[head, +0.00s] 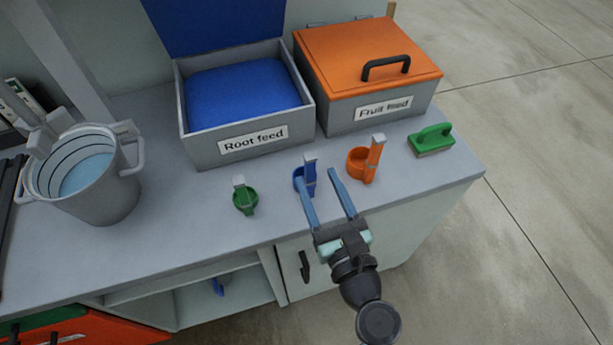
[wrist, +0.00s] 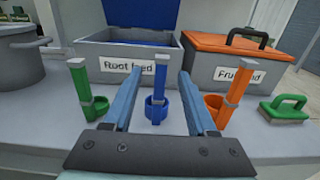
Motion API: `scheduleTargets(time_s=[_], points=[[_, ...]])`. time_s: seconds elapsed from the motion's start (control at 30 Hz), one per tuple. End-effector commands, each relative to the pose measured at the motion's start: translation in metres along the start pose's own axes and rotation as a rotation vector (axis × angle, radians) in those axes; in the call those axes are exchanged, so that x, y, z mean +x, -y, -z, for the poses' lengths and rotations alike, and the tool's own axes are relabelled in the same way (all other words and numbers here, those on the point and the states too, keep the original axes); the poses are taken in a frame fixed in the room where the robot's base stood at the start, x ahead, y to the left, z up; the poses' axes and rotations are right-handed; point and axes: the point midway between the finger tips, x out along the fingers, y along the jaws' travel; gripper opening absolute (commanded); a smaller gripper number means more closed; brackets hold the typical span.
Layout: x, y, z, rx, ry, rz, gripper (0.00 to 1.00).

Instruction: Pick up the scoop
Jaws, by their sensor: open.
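Three scoops with upright handles stand in a row on the grey bench. The blue scoop (head: 299,181) is in the middle, the green scoop (head: 245,198) to its left and the orange scoop (head: 358,163) to its right. My gripper (head: 323,180) is open and empty, its two blue fingers reaching over the bench front towards the blue scoop. In the wrist view the blue scoop (wrist: 159,95) shows between the fingers, beyond the palm. The green scoop (wrist: 82,95) and orange scoop (wrist: 230,100) stand outside the fingers. I cannot tell whether a finger touches the blue scoop.
Behind stand the open "Root feed" box (head: 308,112) with blue contents and the shut orange-lidded "Fruit feed" box (head: 340,122). A green-handled brush (head: 432,137) lies at the right. A grey bucket of liquid (head: 112,195) stands at the left. The bench (head: 180,220) is clear between bucket and green scoop.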

Motion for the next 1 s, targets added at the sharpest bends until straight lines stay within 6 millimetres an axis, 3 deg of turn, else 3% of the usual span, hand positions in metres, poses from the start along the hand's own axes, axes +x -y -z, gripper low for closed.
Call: scheduleTargets(time_s=[0.13, 0.43, 0.7, 1.0], points=[[0.029, 0.0, -0.001, -0.005, 0.001, -0.002, 0.57], [0.053, 0.0, 0.001, -0.005, 0.0, -0.002, 0.57], [0.09, 0.002, 0.004, -0.007, 0.001, -0.003, 0.57], [0.097, 0.002, 0.004, -0.007, -0.001, -0.001, 0.57]])
